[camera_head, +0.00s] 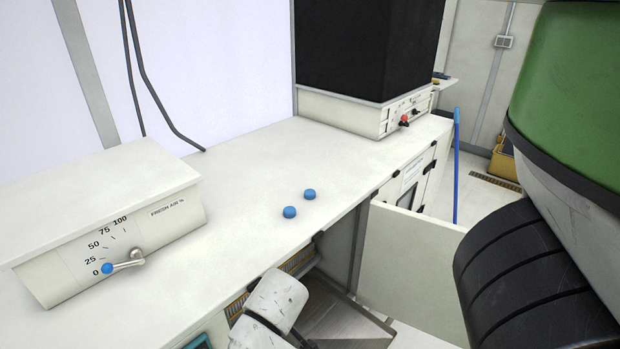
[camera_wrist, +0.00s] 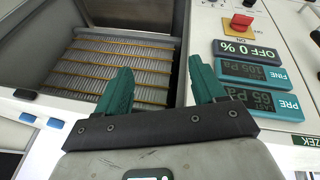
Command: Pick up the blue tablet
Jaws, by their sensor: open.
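Two small round blue tablets lie apart on the white counter in the head view. One tablet (camera_head: 289,212) is nearer the front edge, and the other tablet (camera_head: 309,194) is a little farther back and to the right. My gripper (camera_wrist: 160,70) shows in the wrist view with its two teal fingers apart and nothing between them. The fingers point toward a recess with a ribbed floor, and neither tablet can be recognised in that view. The fingers do not show in the head view.
The white counter (camera_head: 230,190) is clear around the tablets. A box with a dial and blue-knobbed lever (camera_head: 107,268) stands at left, and a black cabinet (camera_head: 368,45) behind. A panel (camera_head: 408,235) stands below the counter. In the wrist view, displays (camera_wrist: 250,75) flank the recess (camera_wrist: 115,60).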

